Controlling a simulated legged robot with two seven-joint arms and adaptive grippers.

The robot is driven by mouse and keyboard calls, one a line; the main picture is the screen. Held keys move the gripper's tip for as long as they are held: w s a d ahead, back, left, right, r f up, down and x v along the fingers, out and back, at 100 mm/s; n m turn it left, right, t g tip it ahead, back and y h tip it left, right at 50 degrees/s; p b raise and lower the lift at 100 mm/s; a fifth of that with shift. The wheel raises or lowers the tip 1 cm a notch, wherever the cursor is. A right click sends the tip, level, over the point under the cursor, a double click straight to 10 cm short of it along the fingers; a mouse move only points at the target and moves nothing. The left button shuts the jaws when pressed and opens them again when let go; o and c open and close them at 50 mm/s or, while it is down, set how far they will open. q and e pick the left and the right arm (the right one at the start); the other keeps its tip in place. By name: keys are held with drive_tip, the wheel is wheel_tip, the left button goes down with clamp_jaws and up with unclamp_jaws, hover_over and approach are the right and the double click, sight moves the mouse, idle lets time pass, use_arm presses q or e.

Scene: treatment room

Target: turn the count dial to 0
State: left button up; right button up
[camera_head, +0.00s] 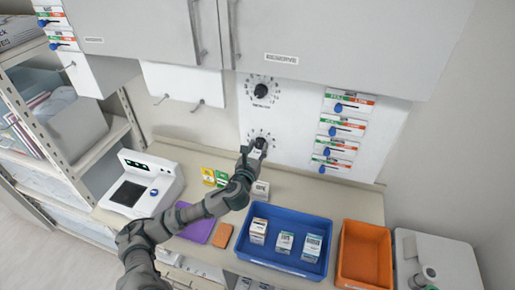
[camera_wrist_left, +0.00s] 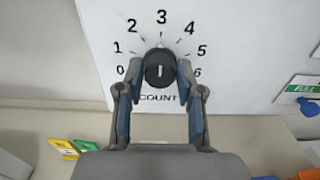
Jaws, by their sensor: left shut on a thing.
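The count dial (camera_wrist_left: 160,69) is a round black knob on a white wall panel, with a scale from 0 to 6 around it and the word COUNT below. Its white mark stands about upright, in line with the 3. My left gripper (camera_wrist_left: 159,78) is shut on the knob, one finger at each side. In the head view, my left gripper (camera_head: 257,146) reaches up to the lower dial on the panel and hides most of it. My right gripper is not clearly in view.
A second dial (camera_head: 261,91) sits above. Labelled sliders (camera_head: 345,106) are to the right. On the counter are a white device (camera_head: 140,184), a blue tray (camera_head: 254,263) with small boxes, and an orange bin (camera_head: 365,226). Cabinets (camera_head: 330,45) hang above.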

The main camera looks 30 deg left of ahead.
use_arm(q)
drive_tip(key=shift+a+n+p, duration=0.1)
drive_tip(key=shift+n+p, duration=0.2)
drive_tip(key=shift+n, duration=0.3)
drive_tip(key=n+p, duration=0.1)
drive_tip(key=n, duration=0.2)
drive_tip(key=n+p, duration=0.1)
drive_tip(key=n, duration=0.4)
drive_tip(key=shift+a+f+n, duration=0.1)
drive_tip(key=shift+n, duration=0.3)
drive_tip(key=n+p, duration=0.1)
drive_tip(key=n, duration=0.4)
drive_tip(key=shift+f, duration=0.1)
drive_tip(key=n+p, duration=0.1)
drive_tip(key=n, duration=0.4)
drive_tip(key=shift+f+n, duration=0.15)
drive_tip(key=shift+n, duration=0.25)
